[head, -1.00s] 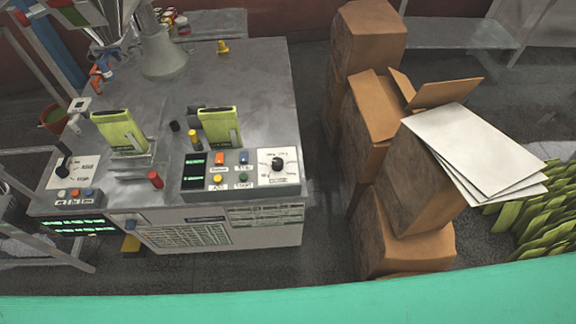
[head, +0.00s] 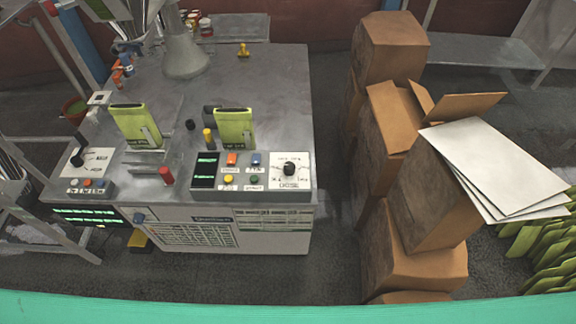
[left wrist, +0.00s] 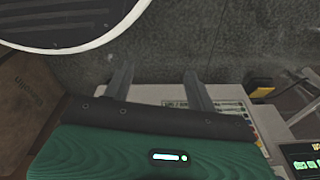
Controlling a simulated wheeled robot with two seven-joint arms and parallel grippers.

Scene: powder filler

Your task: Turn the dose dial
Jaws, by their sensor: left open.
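The dose dial (head: 289,168) is a black knob on a white plate marked DOSE, at the right end of the control panel (head: 210,185) in the head view. Nothing covers it. The exact direction of its pointer is too small to read. My left gripper (left wrist: 158,85) shows in the left wrist view, with its two dark fingers apart and nothing between them. The light machine front (left wrist: 160,93) lies beyond the fingers. The dial cannot be made out in the left wrist view. Neither gripper shows in the head view.
Stacked cardboard boxes (head: 400,145) with white sheets (head: 495,165) on top stand right of the machine. Two green pouches (head: 136,124) and a red knob (head: 166,175) stand near the panel. A strip of floor (head: 335,235) between machine and boxes is clear.

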